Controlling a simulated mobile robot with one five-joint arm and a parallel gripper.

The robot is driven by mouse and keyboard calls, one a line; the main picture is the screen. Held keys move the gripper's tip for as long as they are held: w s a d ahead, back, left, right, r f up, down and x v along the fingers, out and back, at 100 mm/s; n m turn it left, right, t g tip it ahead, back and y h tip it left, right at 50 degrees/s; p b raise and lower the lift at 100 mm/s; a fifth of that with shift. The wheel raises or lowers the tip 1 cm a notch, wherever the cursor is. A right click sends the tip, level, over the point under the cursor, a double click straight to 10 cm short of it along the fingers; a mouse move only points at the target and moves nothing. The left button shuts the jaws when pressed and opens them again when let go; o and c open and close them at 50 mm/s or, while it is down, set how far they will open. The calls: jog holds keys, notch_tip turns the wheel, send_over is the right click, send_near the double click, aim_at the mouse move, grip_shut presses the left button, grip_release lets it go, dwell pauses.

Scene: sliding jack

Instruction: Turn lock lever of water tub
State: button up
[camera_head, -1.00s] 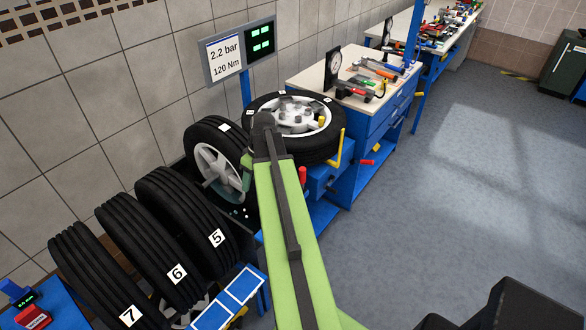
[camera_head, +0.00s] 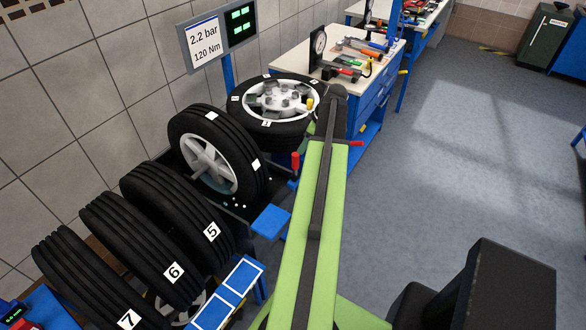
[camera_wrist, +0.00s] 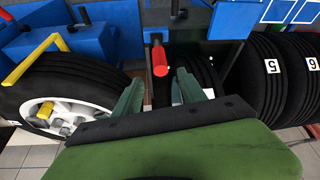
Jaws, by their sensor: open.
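A red lever (camera_head: 295,162) stands upright beside the dark water tub (camera_head: 236,207), which holds a wheel (camera_head: 210,165). In the wrist view, the red lever (camera_wrist: 159,60) points toward the camera, just beyond and roughly between the fingertips of my gripper (camera_wrist: 160,80). The green fingers are spread apart with nothing between them, and I see no clear contact with the lever. In the head view, my green arm reaches forward to the right of the lever; its fingers are hidden there.
A wheel (camera_head: 277,113) lies flat on a blue stand behind the tub. A yellow lever (camera_wrist: 35,58) shows beside it in the wrist view. Another red handle (camera_head: 356,143) is right of my arm. Tires 5, 6 and 7 stand at left. The floor (camera_head: 470,150) at right is clear.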

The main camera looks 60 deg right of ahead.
aim_at(293, 163)
jog(key=b+x, duration=1.1)
jog(key=x, duration=0.2)
jog(key=shift+s+f, duration=0.15)
jog(key=shift+f, duration=0.1)
jog(key=shift+r, duration=0.15)
grip_shut()
dwell(0.5)
